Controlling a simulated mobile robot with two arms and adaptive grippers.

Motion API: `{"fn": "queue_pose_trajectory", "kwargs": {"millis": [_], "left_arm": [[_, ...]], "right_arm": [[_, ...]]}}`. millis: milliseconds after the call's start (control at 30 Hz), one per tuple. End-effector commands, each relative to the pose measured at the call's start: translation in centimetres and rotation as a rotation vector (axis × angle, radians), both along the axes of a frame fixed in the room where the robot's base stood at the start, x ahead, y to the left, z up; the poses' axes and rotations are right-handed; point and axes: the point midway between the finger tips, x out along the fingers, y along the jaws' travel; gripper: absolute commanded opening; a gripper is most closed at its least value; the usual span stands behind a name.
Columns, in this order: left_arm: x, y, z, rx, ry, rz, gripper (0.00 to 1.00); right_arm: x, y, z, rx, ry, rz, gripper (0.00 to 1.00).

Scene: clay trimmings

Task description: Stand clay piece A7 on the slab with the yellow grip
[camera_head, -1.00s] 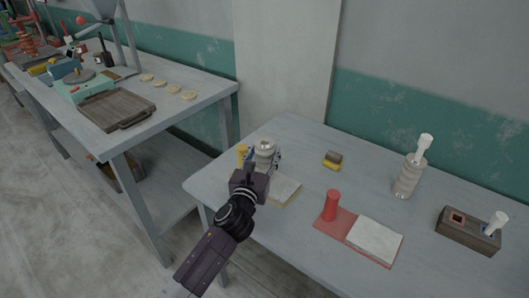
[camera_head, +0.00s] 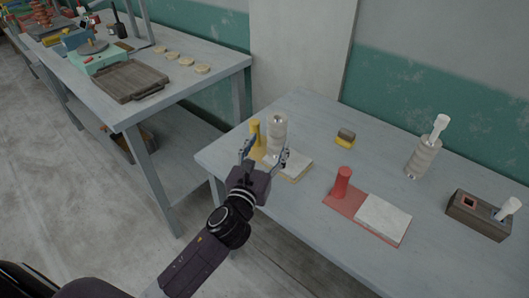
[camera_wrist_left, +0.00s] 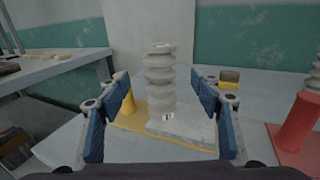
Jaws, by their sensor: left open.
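A pale, ribbed clay piece (camera_head: 278,136) stands upright at the back-left part of the pale slab (camera_head: 294,165) on the yellow board with the yellow grip (camera_head: 255,132). In the left wrist view the clay piece (camera_wrist_left: 160,80) is straight ahead, its foot meeting the slab (camera_wrist_left: 185,130); a small dark mark shows there, too small to read. My left gripper (camera_head: 264,153) is open, its blue-padded fingers spread in front of the piece, apart from it. The yellow grip (camera_wrist_left: 123,95) shows behind the left finger. My right gripper is out of view.
A red grip (camera_head: 342,182) and white slab (camera_head: 383,218) sit on a red board to the right. Farther right are another ribbed piece (camera_head: 423,158) with a white-handled tool and a dark block (camera_head: 478,214). A yellow-and-brown sponge (camera_head: 346,138) lies behind.

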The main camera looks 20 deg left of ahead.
Motion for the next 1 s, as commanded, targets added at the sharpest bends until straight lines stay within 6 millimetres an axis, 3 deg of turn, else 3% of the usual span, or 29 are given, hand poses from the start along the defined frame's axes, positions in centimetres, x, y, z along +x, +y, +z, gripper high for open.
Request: {"fn": "queue_pose_trajectory", "kwargs": {"millis": [100, 267, 800, 933, 1000], "left_arm": [[-1.8, -0.1, -0.1, 0.0, 0.001, 0.0, 0.59], [-3.0, -0.2, 0.0, -0.001, 0.0, -0.001, 0.59], [-3.2, -0.1, 0.0, -0.007, 0.001, 0.002, 0.59], [-3.8, 0.7, -0.9, -0.126, 0.033, 0.033, 0.59], [-4.6, 1.5, -2.1, -0.274, 0.069, 0.075, 0.59]], "right_arm": [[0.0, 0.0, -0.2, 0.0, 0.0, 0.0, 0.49], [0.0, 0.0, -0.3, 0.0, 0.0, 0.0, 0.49], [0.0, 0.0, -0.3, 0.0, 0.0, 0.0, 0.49], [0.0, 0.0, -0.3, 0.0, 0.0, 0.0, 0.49], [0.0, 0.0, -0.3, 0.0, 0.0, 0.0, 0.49]]}}
